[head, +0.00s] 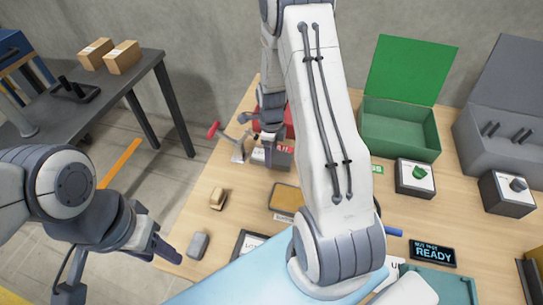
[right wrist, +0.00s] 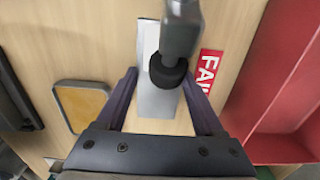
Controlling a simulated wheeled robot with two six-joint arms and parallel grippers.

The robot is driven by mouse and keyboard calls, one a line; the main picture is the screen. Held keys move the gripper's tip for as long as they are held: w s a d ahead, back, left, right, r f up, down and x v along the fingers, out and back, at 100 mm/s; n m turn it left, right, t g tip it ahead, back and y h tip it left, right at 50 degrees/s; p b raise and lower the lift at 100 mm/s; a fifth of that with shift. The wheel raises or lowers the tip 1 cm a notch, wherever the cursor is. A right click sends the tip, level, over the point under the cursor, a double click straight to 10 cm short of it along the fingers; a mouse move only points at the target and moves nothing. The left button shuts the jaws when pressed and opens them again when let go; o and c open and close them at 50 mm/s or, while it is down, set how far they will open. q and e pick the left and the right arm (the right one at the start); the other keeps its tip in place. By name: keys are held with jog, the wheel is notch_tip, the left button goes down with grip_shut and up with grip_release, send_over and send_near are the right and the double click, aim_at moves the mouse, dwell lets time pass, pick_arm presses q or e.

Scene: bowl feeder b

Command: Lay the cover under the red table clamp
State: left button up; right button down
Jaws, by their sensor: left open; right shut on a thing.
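The red table clamp shows its red handle (head: 214,130) at the table's left edge in the head view. In the right wrist view its grey arm (right wrist: 182,30) ends in a black rubber tip (right wrist: 168,73). My right gripper (right wrist: 160,82) is shut on a grey piece, seemingly the cover (right wrist: 158,108), between its fingers. The tip overlaps the grey surface in this view; whether they touch I cannot tell. Where cover and clamp base meet is unclear. My left gripper (head: 160,238) is open and empty, left of the table's front edge.
A red bin (right wrist: 285,80) and a FAIL label (right wrist: 209,68) lie close right of my right gripper. A green open box (head: 400,125) stands right.

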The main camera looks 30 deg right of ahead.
jog(key=shift+f, duration=0.5)
jog(key=shift+f, duration=0.15)
grip_release()
notch_tip(320, 180, up, 12)
jog(key=shift+r+p, duration=0.25)
jog(key=shift+p, duration=0.85)
